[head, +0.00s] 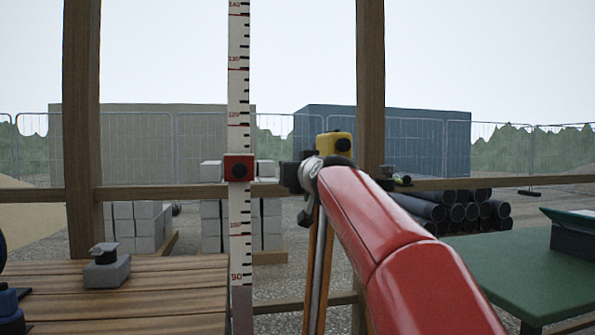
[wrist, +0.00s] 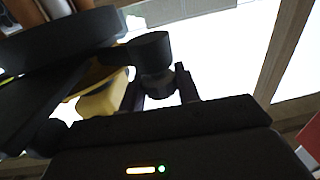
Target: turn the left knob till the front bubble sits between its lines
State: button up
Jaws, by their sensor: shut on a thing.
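The yellow levelling instrument (head: 341,146) stands on a wooden tripod (head: 316,265), partly hidden behind my red arm. In the wrist view its yellow body (wrist: 100,100) shows under a dark plate. My gripper (wrist: 160,88) is shut on a dark round knob (wrist: 157,82), with one finger on each side of it. I take this for the left knob.
A measuring staff (head: 239,95) with a red target (head: 238,168) stands left of the instrument. A wooden bench (head: 150,300) holds a small grey device (head: 106,270). A green table (head: 530,275) is at right. Wooden posts (head: 369,80) frame the opening; pipes and blocks lie outside.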

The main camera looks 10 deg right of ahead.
jog(key=o, duration=0.9)
jog(key=shift+o, duration=0.2)
jog(key=s+b, duration=0.1)
jog(key=s, duration=0.6)
jog(key=shift+s+d, duration=0.3)
jog(key=shift+s, duration=0.1)
jog(key=s+f+g, duration=0.4)
jog(key=s+f, duration=0.6)
jog(key=f, duration=0.3)
jog(key=s+f+g, duration=0.4)
jog(key=s+f, duration=0.6)
jog(key=f, duration=0.4)
jog(key=s+f+g+h, duration=0.1)
jog(key=s+f+g, duration=0.3)
jog(key=s+f, duration=0.6)
notch_tip(320, 180, down, 4)
jog(key=shift+a+f+m, duration=0.25)
jog(key=shift+a+m, duration=0.1)
jog(key=shift+m, duration=0.05)
jog(key=shift+s, duration=0.1)
